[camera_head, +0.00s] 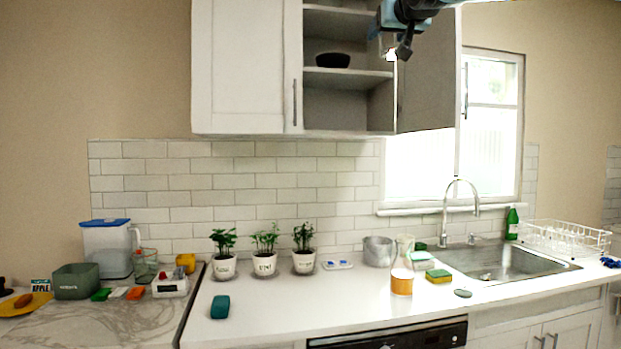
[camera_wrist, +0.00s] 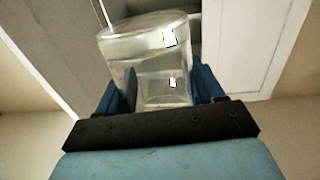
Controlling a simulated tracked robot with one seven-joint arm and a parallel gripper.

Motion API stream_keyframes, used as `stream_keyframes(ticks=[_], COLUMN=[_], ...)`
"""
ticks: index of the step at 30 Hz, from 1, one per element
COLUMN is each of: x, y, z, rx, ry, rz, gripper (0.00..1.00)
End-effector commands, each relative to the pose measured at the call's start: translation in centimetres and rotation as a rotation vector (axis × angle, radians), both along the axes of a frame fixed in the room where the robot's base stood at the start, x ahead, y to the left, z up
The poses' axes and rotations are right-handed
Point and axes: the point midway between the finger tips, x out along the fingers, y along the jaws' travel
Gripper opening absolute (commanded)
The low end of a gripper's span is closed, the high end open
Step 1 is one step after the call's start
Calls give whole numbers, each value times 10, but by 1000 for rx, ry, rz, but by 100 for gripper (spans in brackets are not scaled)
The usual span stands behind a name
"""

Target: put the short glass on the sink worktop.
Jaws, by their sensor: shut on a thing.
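The short glass (camera_wrist: 150,42) is clear and shows in the wrist view, between the two blue fingers of my gripper (camera_wrist: 163,88). My gripper is shut on it. In the head view my gripper (camera_head: 388,32) is at the top, in front of the open upper cabinet's right side, high above the counter.
The worktop holds potted plants (camera_head: 265,262), a metal pot (camera_head: 379,251), an orange-banded can (camera_head: 401,283), a sponge (camera_head: 438,276) and a teal block (camera_head: 220,307). A dish rack (camera_head: 565,238) stands right of the sink. The worktop's middle front is clear. A dark bowl (camera_head: 333,60) sits in the cabinet.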

Motion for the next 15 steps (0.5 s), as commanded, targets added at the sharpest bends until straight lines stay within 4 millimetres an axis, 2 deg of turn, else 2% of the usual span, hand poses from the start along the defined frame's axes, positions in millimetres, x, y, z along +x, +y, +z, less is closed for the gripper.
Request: stream_keyframes(ticks=[10, 13, 15], x=[7, 10, 13], y=[-8, -11, -13], z=[-61, -88, -114], rx=[-1, -1, -2], ry=[3, 4, 6], rz=[-14, -18, -23], gripper=[26, 26, 26])
